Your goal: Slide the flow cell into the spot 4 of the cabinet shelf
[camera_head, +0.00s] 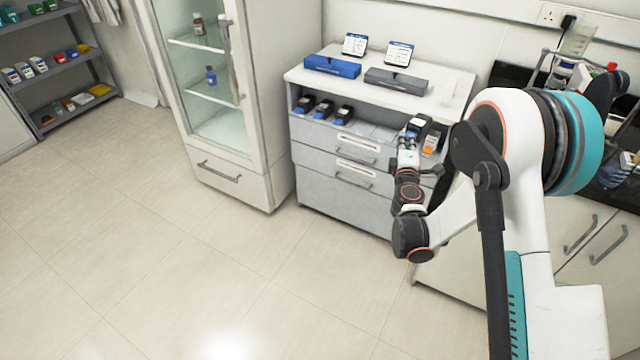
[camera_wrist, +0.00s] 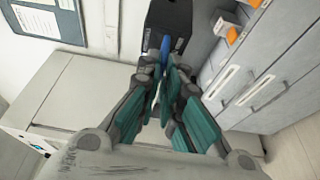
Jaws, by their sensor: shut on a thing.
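The flow cell, a black block with a blue front part (camera_head: 416,127), is in my gripper (camera_head: 408,150) at the right end of the cabinet shelf. In the wrist view the flow cell (camera_wrist: 168,22) is at the top centre. There, the teal-padded fingers of my gripper (camera_wrist: 163,65) are shut on its blue part. The grey-white cabinet (camera_head: 345,190) has an open shelf (camera_head: 368,129) under its top. Whether the flow cell touches the shelf cannot be told.
Several similar cells stand along the shelf: blue-fronted ones (camera_head: 322,109) at left, and an orange-fronted one (camera_head: 432,142) just right of the held cell. Bare shelf lies between. A blue case (camera_head: 332,67) and a grey case (camera_head: 396,81) lie on top. A glass-door cabinet (camera_head: 215,90) stands left.

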